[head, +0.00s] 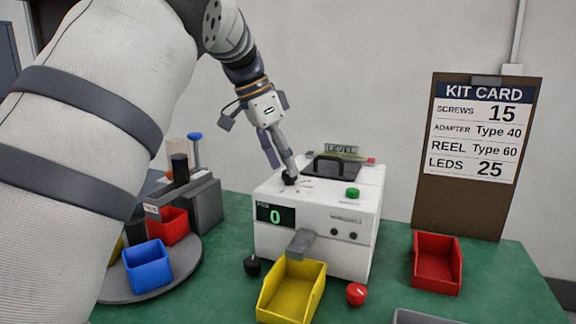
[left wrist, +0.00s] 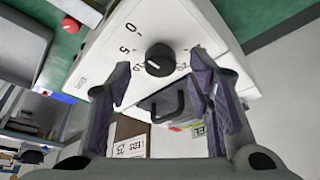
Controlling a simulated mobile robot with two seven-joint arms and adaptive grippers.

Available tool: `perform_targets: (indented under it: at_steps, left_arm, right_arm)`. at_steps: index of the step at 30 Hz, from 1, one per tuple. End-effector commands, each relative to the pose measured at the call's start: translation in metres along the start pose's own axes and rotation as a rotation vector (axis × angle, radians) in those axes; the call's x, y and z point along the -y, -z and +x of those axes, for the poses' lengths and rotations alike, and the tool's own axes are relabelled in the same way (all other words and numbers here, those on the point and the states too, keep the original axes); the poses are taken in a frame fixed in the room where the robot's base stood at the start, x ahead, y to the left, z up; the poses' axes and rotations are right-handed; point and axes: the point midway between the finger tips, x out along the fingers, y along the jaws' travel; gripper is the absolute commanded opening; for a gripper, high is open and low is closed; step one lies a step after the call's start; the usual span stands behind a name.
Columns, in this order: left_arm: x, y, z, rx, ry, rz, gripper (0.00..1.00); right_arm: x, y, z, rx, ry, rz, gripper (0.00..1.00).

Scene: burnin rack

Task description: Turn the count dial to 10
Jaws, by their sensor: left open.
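The count dial is a round black knob on the top of the white counting machine (head: 338,215). It shows in the left wrist view (left wrist: 160,59) with numbers 0 and 5 printed beside it and a small white mark on its face. In the head view it is mostly hidden at my fingertips. The display (head: 275,215) on the machine's front reads 0. My left gripper (head: 284,172) comes down from above at the dial. In the left wrist view its fingers (left wrist: 162,75) are apart, one on each side of the dial; contact cannot be told. My right gripper is not in view.
A black handle and a green button (head: 352,193) are on the machine's top. A yellow bin (head: 291,292) stands below its chute. A red bin (head: 437,263) and the kit card (head: 474,130) are at right. A turntable (head: 185,268) with blue and red bins is at left.

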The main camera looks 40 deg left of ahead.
Motion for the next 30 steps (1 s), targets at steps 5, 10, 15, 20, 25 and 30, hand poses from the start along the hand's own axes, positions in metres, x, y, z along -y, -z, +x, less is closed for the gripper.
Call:
perform_targets:
  at_steps: [5, 10, 15, 20, 25, 30]
  left_arm:
    - [0.000, 0.000, 0.015, -0.002, 0.002, 0.001, 0.47]
    - [0.000, 0.000, 0.017, -0.002, 0.002, 0.001, 0.47]
    - [0.000, 0.000, 0.017, -0.002, 0.001, 0.001, 0.27]
    - [0.000, 0.000, 0.017, -0.002, 0.001, 0.001, 0.00]
    - [0.000, 0.000, 0.017, -0.002, 0.003, -0.004, 0.00]
    - [-0.001, 0.001, 0.017, -0.002, 0.019, -0.045, 0.00]
  right_arm:
    - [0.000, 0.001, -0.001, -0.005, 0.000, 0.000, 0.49]
    - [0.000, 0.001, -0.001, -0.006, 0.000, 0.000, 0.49]
    - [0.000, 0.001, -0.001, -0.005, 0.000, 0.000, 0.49]
    - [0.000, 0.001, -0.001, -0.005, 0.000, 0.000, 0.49]
    - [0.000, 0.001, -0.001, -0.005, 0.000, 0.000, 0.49]
    - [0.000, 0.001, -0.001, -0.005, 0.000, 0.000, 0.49]
